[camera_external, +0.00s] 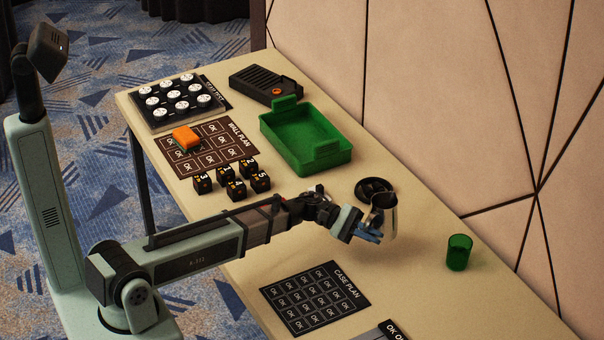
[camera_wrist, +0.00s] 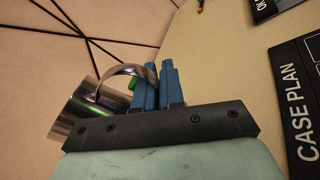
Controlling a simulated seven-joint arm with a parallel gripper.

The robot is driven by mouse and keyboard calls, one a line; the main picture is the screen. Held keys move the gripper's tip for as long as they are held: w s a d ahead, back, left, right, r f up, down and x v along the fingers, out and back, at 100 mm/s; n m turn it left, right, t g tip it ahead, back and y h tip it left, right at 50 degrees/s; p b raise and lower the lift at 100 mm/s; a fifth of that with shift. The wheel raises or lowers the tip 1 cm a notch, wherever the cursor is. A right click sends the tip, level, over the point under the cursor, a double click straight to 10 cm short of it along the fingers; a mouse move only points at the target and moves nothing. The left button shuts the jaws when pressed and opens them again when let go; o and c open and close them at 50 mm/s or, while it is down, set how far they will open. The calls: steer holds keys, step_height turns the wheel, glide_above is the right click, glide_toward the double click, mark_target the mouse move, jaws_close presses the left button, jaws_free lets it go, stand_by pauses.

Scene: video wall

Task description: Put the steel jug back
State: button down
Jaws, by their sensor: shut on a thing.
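My gripper (camera_external: 372,238) has blue fingers and is shut on the handle of the steel jug (camera_external: 391,222). In the wrist view the shiny jug (camera_wrist: 84,108) lies to the left of the close-set fingers (camera_wrist: 155,82), its curved handle reaching to them. In the external view the jug is partly hidden by my gripper. A round black base (camera_external: 374,187) with a raised rim sits on the table just behind the jug. I cannot tell how high the jug is above the table.
A green cup (camera_external: 459,253) stands to the right. A green tray (camera_external: 330,152), several black numbered cubes (camera_external: 236,189) and an orange block (camera_external: 186,138) are further back. The dark case plan card (camera_external: 315,297) lies in front. A panelled wall borders the table.

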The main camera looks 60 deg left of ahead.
steer(key=shift+f, duration=3.35)
steer(key=c, duration=1.2)
jaws_free()
steer(key=shift+f, duration=0.15)
steer(key=shift+c, duration=0.2)
steer(key=shift+s+a, duration=0.1)
steer(key=shift+a, duration=0.15)
steer(key=v, duration=1.1)
steer(key=shift+s+a, duration=0.1)
steer(key=shift+a, duration=0.15)
